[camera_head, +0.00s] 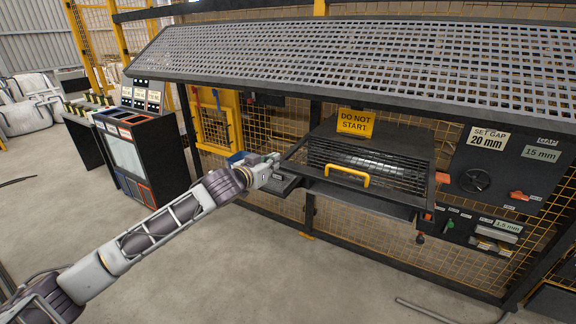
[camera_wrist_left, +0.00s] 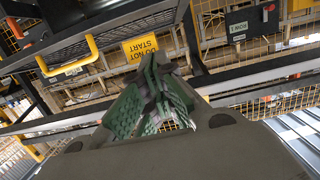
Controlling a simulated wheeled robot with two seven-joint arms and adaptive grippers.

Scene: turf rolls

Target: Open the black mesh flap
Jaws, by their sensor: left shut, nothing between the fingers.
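The black mesh flap (camera_head: 372,160) is on the machine front, right of centre in the head view. A yellow handle (camera_head: 349,181) sits along its front edge, and the handle also shows at the left of the left wrist view (camera_wrist_left: 68,66). How far the flap stands from its opening is hard to tell. My left gripper (camera_head: 277,176) is left of the flap, apart from the handle. Its green-padded fingers (camera_wrist_left: 153,96) are together and empty in the left wrist view. My right gripper is not in view.
A yellow DO NOT START sign (camera_head: 356,122) hangs above the flap. A grey perforated canopy (camera_head: 370,62) overhangs the machine. Yellow mesh guarding stands behind. A control panel with a dark knob (camera_head: 474,180) is at right. A black cabinet (camera_head: 139,150) is at left. The floor in front is mostly clear.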

